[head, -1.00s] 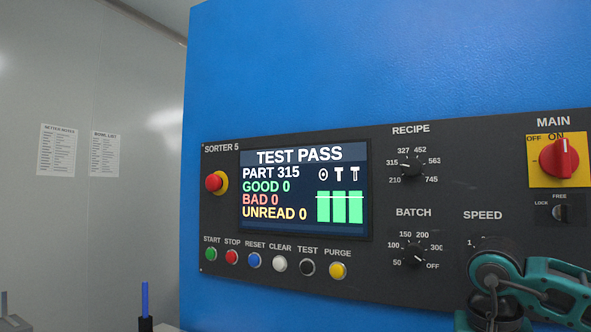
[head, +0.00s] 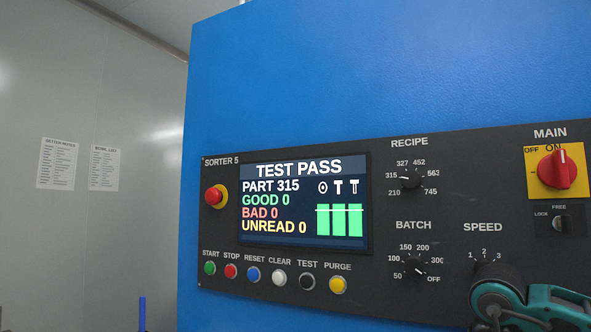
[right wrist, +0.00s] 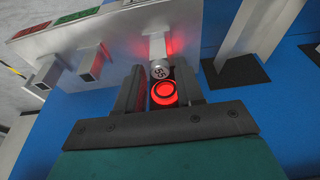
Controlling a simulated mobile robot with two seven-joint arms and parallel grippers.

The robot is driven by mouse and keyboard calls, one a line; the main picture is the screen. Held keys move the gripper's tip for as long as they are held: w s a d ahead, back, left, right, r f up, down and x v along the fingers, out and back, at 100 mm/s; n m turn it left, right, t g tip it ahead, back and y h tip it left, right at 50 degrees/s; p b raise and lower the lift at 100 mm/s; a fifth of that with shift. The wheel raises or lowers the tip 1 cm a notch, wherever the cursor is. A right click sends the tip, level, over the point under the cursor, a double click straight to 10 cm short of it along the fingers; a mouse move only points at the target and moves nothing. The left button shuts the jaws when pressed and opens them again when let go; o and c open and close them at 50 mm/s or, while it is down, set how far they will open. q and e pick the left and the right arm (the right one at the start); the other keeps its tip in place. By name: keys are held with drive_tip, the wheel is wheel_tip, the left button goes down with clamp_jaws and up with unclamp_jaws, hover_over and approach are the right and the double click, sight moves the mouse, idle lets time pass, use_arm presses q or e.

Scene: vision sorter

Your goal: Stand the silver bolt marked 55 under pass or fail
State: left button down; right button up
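In the right wrist view a silver round bolt head (right wrist: 160,71) with dark markings, too small to read surely, shows just beyond my right gripper's fingers. A glowing red ring (right wrist: 163,93) fills the gap between the two dark fingers of my right gripper (right wrist: 161,84). I cannot tell whether the fingers touch the ring or the bolt. A red label (right wrist: 38,33) and a green label (right wrist: 76,17) sit on a pale plate at upper left; their words are unreadable. The screen (head: 305,203) reads TEST PASS, PART 315. My left gripper is not in view.
Square metal tubes (right wrist: 90,62) stick out of the pale plate, left of my right gripper. Slanted metal bars on dark pads (right wrist: 237,70) stand at right. In the head view the black control panel (head: 455,185) carries knobs and buttons on the blue machine (head: 380,70).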

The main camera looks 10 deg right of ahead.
clamp_jaws()
drive_tip(key=shift+r, duration=0.15)
drive_tip(key=shift+r+p, duration=2.45)
drive_tip(key=shift+r, duration=0.2)
